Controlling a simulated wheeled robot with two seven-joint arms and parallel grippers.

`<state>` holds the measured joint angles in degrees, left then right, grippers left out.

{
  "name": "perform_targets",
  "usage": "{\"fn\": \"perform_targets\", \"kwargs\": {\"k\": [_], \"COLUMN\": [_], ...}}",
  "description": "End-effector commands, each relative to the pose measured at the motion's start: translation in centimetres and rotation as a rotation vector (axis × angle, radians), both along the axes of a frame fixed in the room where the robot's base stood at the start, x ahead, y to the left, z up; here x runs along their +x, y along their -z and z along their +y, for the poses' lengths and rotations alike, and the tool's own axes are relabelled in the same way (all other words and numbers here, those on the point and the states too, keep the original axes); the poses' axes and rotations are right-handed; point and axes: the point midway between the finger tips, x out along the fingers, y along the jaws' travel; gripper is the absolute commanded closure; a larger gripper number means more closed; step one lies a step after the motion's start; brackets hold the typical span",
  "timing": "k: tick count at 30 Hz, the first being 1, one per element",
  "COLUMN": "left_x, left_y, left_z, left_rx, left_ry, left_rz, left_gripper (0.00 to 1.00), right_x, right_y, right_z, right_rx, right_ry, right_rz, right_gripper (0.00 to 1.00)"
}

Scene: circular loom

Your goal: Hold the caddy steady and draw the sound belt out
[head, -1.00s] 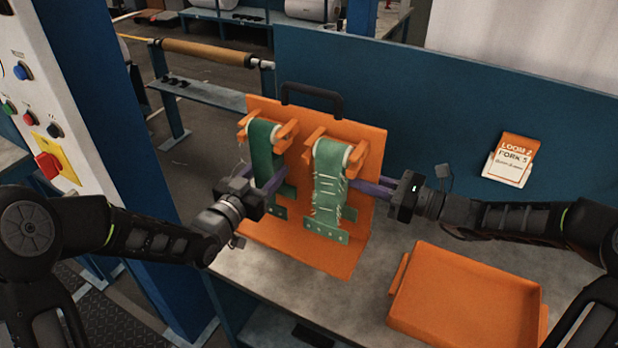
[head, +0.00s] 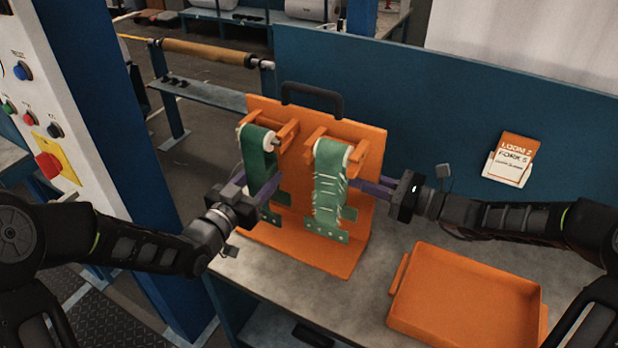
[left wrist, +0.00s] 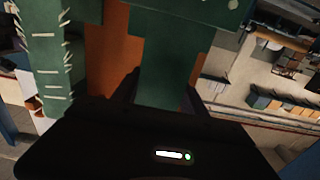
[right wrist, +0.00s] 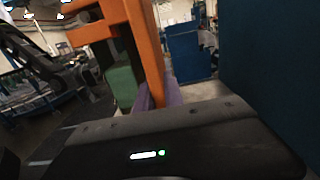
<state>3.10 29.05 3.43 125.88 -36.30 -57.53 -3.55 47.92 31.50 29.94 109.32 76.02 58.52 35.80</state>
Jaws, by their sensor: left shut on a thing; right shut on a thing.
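The orange caddy (head: 345,250) stands upright on the grey bench with a black handle on top. Two green belts hang on its pegs. The left belt (head: 256,165) looks smooth and sound; the right belt (head: 327,185) has frayed pale threads along its edges and face. My left gripper (head: 268,200) is shut on the lower part of the sound belt; that belt also shows in the left wrist view (left wrist: 165,65). My right gripper (head: 375,187) is shut on the caddy's right edge, which shows in the right wrist view (right wrist: 146,50). The fingertips are partly hidden.
An empty orange tray (head: 465,300) lies on the bench at the front right. A blue panel (head: 440,110) with a loom card (head: 510,160) stands behind. A blue post (head: 110,130) and control panel stand at the left.

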Motion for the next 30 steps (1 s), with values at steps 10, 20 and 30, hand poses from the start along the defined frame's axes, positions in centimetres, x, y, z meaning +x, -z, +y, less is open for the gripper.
{"fn": "perform_targets", "kwargs": {"k": [10,20,30], "left_x": [-2.9,-3.1,-3.0], "left_y": [-0.2,-0.2,-2.2], "left_z": [1.9,1.9,1.9], "left_rx": [-0.001,-0.001,0.0], "left_ry": [-0.002,0.0,0.0], "left_rz": [-0.001,-0.001,-0.004], "left_gripper": [1.0,1.0,1.0], "right_x": [0.0,0.0,0.0], "right_y": [-0.1,-0.1,-0.1], "right_z": [0.0,0.0,0.0], "right_rx": [0.001,0.001,0.002], "right_ry": [0.0,0.0,0.0], "right_rz": [-0.002,-0.002,-0.001], "right_gripper": [1.0,1.0,1.0]}}
